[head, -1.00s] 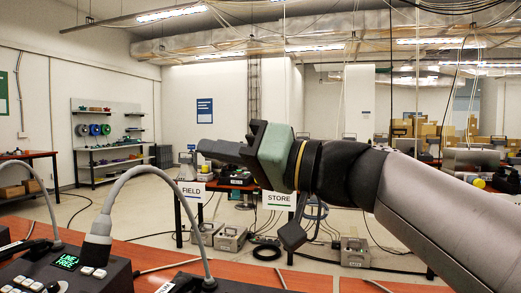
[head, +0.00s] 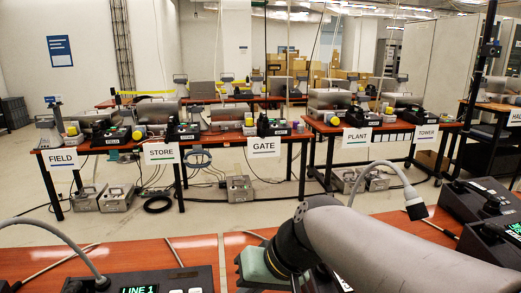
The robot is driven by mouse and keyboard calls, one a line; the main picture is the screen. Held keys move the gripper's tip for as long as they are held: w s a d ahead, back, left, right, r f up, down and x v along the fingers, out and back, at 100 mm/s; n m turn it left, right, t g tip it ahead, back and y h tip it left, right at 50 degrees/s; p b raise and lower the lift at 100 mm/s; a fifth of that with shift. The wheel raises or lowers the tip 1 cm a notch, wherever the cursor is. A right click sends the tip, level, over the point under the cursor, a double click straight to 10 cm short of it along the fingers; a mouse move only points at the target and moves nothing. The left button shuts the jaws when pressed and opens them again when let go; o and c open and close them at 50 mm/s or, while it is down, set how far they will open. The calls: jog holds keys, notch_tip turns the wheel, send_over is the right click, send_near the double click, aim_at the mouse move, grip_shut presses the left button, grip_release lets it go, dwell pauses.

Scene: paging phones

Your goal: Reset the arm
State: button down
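My arm reaches in from the lower right over the near red-brown desk. It ends in a black wrist and the green body of my gripper (head: 256,268) at the bottom of the head view. The fingers are hidden or below the picture, so I cannot see whether they are open or shut. I see nothing held.
Near desk (head: 140,257) carries a "LINE 1" console (head: 150,281) with a gooseneck microphone at left. More consoles (head: 490,200) and a gooseneck microphone (head: 414,203) stand at right. Across open floor, labelled tables FIELD, STORE, GATE (head: 264,147), PLANT and TOWER hold phones and equipment.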

jog(key=s+d+f+m+g+h+p, duration=0.1)
jog(key=s+d+f+h+p, duration=0.1)
jog(key=d, duration=0.6)
jog(key=s+d+f+m+h+p, duration=0.1)
jog(key=s+d+f+h+p, duration=0.1)
jog(key=s+d+h+p, duration=0.2)
jog(key=s+d, duration=0.3)
jog(key=d, duration=0.1)
jog(key=shift+d+m+g, duration=0.15)
jog(key=shift+m+g, duration=0.15)
jog(key=shift+g, duration=0.1)
